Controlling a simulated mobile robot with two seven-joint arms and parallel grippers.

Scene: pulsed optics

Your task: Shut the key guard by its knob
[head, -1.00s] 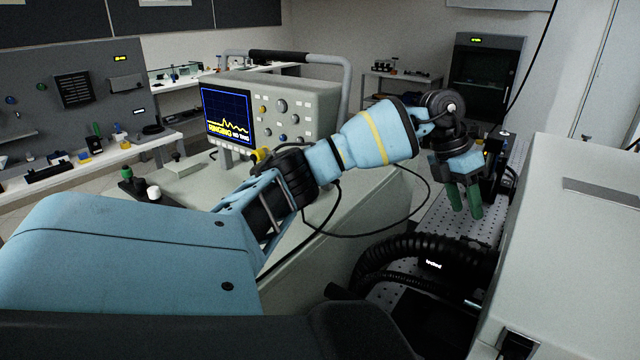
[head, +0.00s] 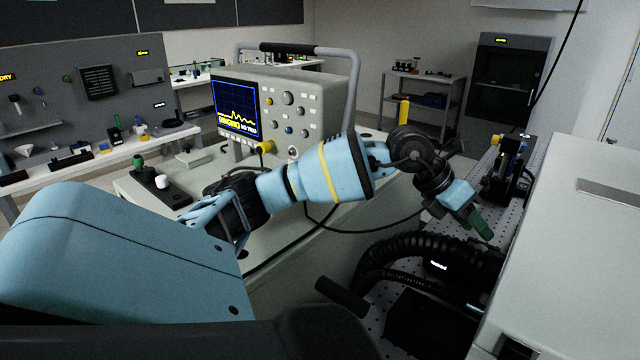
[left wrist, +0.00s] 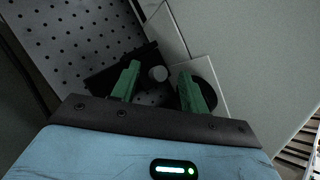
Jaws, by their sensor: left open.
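My left gripper (head: 476,222) has green fingers and is open. In the head view it hangs over the perforated bench beside the large grey housing, its fingers pointing down and right towards the housing. In the left wrist view, a small pale round knob (left wrist: 158,73) shows between and beyond the open fingers. I cannot tell its distance from them. A pale plate (left wrist: 186,52) with a dark round part (left wrist: 204,95) lies beside it, partly behind the right finger. I cannot tell for sure which part is the key guard. My right gripper is not in view.
The grey housing (head: 575,230) fills the right side. Thick black ribbed hose (head: 400,258) runs below my gripper. A dark optics mount (head: 508,170) stands on the perforated bench behind it. An oscilloscope (head: 290,105) stands on the cart at left.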

